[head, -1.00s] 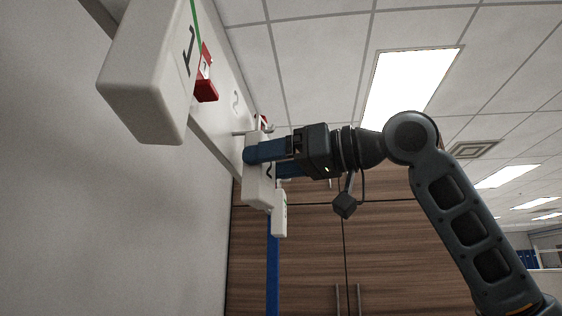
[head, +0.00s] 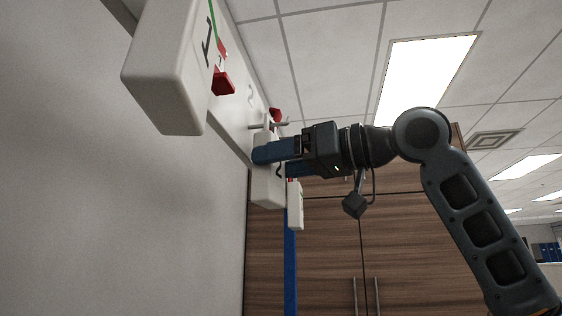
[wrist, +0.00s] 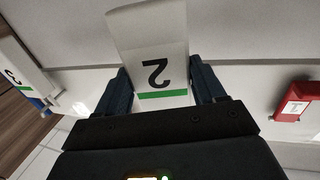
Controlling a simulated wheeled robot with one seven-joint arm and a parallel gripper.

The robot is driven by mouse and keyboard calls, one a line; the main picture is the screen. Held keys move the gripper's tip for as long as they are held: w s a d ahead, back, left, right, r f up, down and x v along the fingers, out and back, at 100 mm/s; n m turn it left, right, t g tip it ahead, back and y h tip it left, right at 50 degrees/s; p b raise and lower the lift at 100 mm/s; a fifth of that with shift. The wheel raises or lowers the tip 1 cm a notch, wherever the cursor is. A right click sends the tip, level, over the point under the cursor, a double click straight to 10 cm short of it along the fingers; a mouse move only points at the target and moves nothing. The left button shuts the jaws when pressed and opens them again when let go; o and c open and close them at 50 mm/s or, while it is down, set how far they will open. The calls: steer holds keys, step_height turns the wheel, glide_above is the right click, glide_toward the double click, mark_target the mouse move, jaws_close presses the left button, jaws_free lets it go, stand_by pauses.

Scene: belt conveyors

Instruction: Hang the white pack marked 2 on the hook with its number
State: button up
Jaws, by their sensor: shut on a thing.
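The white pack marked 2 (wrist: 150,45) is between the blue fingers of my gripper (wrist: 162,90) in the wrist view, its number upside down above a green stripe. In the head view my gripper (head: 282,158) is shut on this pack (head: 267,190), close to the wall board. The board (head: 236,118) bears a faint 2. A grey hook (head: 268,124) sticks out from the board just above the pack, near the printed 2. I cannot tell whether the pack touches the hook.
A white pack marked 1 (head: 165,75) hangs at upper left in front of a red piece (head: 222,82). A red tag marked 1 (wrist: 297,105) shows at right in the wrist view. Another white pack (head: 295,205) is beyond my gripper; the wrist view shows a pack marked 3 (wrist: 18,75).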

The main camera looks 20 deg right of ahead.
steer(key=o, duration=1.3)
steer(key=shift+d, duration=0.1)
steer(key=b+v, duration=0.2)
steer(key=v, duration=0.5)
steer(key=shift+s+d, duration=0.15)
steer(key=shift+s, duration=0.2)
